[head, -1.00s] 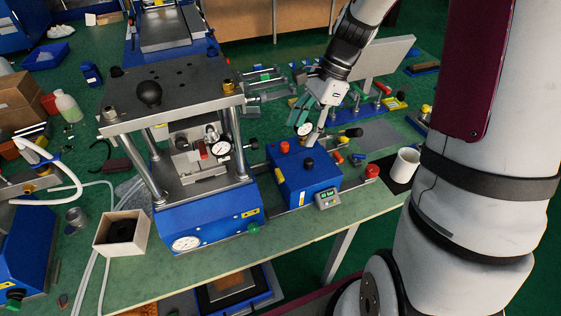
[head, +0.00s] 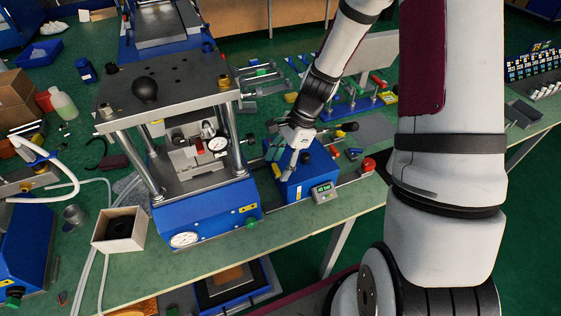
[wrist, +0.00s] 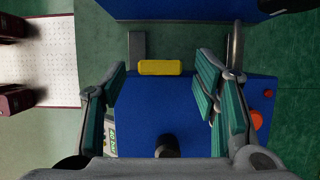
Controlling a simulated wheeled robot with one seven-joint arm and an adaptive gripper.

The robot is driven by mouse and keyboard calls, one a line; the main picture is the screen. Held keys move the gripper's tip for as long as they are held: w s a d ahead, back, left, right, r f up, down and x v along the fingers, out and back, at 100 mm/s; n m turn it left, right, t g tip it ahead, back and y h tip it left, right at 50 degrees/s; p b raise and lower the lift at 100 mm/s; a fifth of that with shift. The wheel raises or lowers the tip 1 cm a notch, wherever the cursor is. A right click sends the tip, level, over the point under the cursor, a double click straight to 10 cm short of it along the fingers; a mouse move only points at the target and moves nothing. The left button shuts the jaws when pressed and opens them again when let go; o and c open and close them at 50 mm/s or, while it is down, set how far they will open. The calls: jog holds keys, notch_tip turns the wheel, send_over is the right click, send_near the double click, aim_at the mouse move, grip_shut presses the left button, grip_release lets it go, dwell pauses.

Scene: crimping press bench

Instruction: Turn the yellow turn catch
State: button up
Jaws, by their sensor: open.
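The yellow turn catch (wrist: 159,67) is a short yellow bar at the edge of the blue control box (wrist: 180,105). In the wrist view it lies crosswise, between and slightly beyond the fingertips. My gripper (wrist: 162,76) is open, with a teal-padded finger to either side and a clear gap to the catch. In the head view my gripper (head: 277,158) is over the press-facing side of the blue box (head: 307,178) and hides part of it. I cannot tell the height left between fingertips and catch.
A black knob (wrist: 167,145) and a red button (wrist: 256,120) rise from the box. A small display (head: 323,192) sits at its front.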

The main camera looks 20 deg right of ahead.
jog(key=c, duration=1.2)
jog(key=shift+o, duration=0.2)
jog(key=shift+w+n, duration=0.1)
jog(key=shift+n, duration=0.2)
jog(key=n, duration=0.1)
jog(key=n+g, duration=0.1)
jog(key=n+b, duration=0.1)
jog(key=shift+w+d+n+g, duration=0.15)
jog(key=shift+w+n+g, duration=0.15)
jog(key=shift+n, duration=0.1)
jog(key=n, duration=0.1)
jog(key=n+g, duration=0.1)
jog(key=n, duration=0.1)
jog(key=n+h+b, duration=0.1)
jog(key=shift+w+n+g, duration=0.25)
jog(key=shift+n+g, duration=0.05)
jog(key=n, duration=0.1)
jog(key=n+h, duration=0.1)
jog(key=n, duration=0.1)
jog(key=n+g+h, duration=0.1)
jog(key=n, duration=0.1)
jog(key=shift+w+b, duration=0.3)
jog(key=shift+b, duration=0.1)
jog(key=shift+w+a+n+h, duration=0.15)
jog(key=shift+n+h, duration=0.2)
jog(key=shift+n, duration=0.55)
jog(key=shift+a+n+h, duration=0.1)
jog(key=shift+n+h, duration=0.25)
jog(key=shift+n, duration=0.85)
